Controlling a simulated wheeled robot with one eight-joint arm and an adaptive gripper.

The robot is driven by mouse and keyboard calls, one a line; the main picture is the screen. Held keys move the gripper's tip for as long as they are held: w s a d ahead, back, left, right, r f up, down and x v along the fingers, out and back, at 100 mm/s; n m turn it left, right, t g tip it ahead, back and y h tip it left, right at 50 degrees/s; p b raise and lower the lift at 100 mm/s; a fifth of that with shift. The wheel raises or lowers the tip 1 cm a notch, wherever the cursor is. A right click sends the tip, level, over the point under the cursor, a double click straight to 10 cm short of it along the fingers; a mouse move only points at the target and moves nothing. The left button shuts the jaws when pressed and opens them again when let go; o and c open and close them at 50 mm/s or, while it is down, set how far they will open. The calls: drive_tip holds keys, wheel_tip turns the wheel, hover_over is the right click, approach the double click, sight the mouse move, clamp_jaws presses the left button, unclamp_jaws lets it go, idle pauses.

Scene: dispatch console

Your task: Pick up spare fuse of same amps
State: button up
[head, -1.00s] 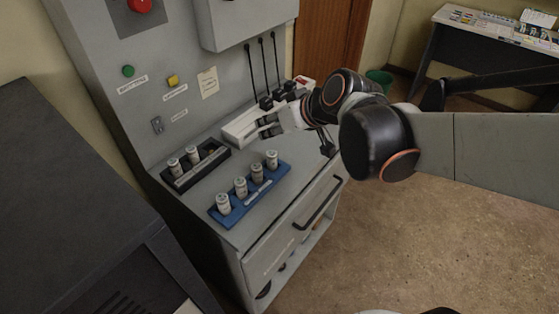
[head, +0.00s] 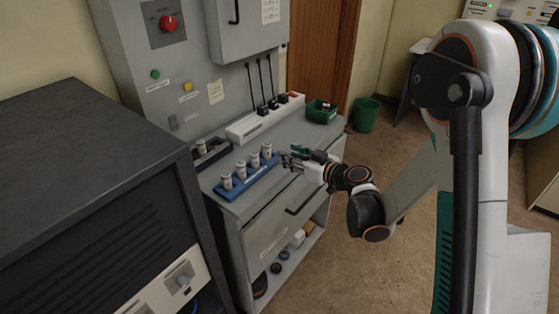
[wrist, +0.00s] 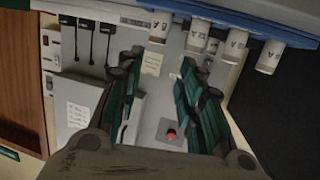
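A blue rack (head: 250,183) on the console top holds several upright white fuses, among them a front one (head: 227,181) and a far-right one (head: 267,151). The rack (wrist: 280,28) and its fuses (wrist: 236,45) show inverted at the top of the wrist view; their ratings are too small to read surely. A black holder (head: 214,157) behind the rack shows one fuse (head: 201,146); its left end is hidden by the dark cabinet. My gripper (head: 287,160) is just right of the rack's far end. Its fingers (wrist: 158,88) are apart and nothing is between them.
A white power strip (head: 262,122) with black plugs lies behind the rack. A green tray (head: 320,112) stands at the console's far right. A dark cabinet (head: 80,170) is at the left. A drawer handle (head: 304,198) juts out below the console top.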

sight(268, 146)
drive_tip(key=x, duration=0.2)
drive_tip(key=b+x, duration=0.1)
drive_tip(key=x, duration=0.4)
drive_tip(key=shift+f+b, duration=0.3)
drive_tip(key=shift+f, duration=0.1)
drive_tip(key=shift+b+x, duration=1.05)
drive_tip(key=shift+x, duration=2.1)
drive_tip(key=shift+w+d+r, duration=0.2)
drive_tip(key=shift+r, duration=0.05)
clamp_jaws()
